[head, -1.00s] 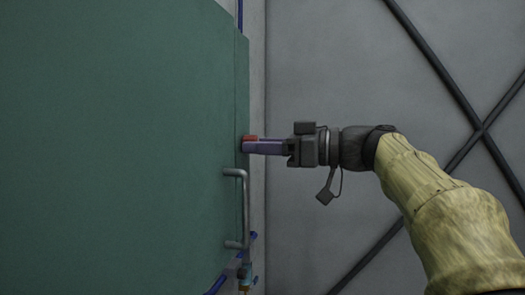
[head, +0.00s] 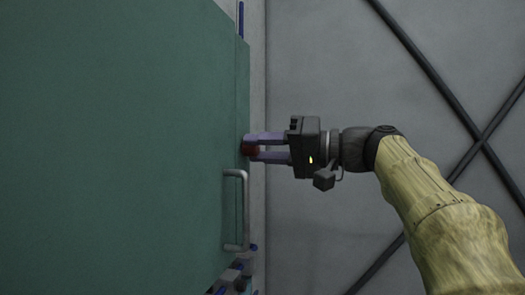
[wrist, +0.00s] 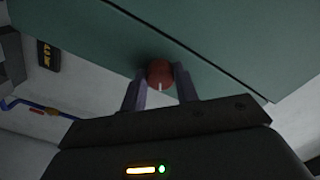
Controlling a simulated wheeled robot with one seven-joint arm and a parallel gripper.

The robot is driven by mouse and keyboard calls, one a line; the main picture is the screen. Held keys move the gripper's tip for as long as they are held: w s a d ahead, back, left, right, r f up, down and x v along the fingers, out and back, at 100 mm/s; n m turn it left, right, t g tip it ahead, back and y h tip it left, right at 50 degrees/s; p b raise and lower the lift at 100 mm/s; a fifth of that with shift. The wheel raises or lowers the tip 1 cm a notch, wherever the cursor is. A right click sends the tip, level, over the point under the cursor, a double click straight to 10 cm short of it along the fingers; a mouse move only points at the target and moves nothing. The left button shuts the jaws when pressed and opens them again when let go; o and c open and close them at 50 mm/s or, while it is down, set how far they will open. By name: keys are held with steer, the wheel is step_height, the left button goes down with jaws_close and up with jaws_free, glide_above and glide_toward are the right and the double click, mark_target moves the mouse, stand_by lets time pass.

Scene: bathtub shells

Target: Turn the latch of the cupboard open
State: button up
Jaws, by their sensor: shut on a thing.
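The green cupboard door (head: 120,150) fills the left of the head view; its lower part spans the top of the wrist view (wrist: 235,50). A red round latch knob (head: 250,148) sits near the door's right edge, above the handle. In the wrist view the latch (wrist: 160,74) has a short white mark on its face. My gripper (head: 259,148) is shut on the latch, with one finger on each side of it. The fingers also show in the wrist view (wrist: 160,88). The door looks closed, though its edge is only partly seen.
A grey bar handle (head: 245,210) stands out from the door just below the latch. Blue pipes and fittings (head: 237,268) are below the handle. A grey wall with dark crossed bars (head: 480,140) is at the right. The space around my wrist is clear.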

steer(key=m, duration=0.6)
steer(key=shift+p, duration=0.35)
steer(key=o, duration=1)
steer(key=shift+d, duration=0.1)
steer(key=b+v, duration=0.2)
steer(key=v, duration=1.5)
steer(key=shift+s+d+b, duration=0.1)
steer(key=shift+d+b, duration=0.05)
steer(key=shift+b, duration=0.25)
steer(key=shift+f, duration=0.1)
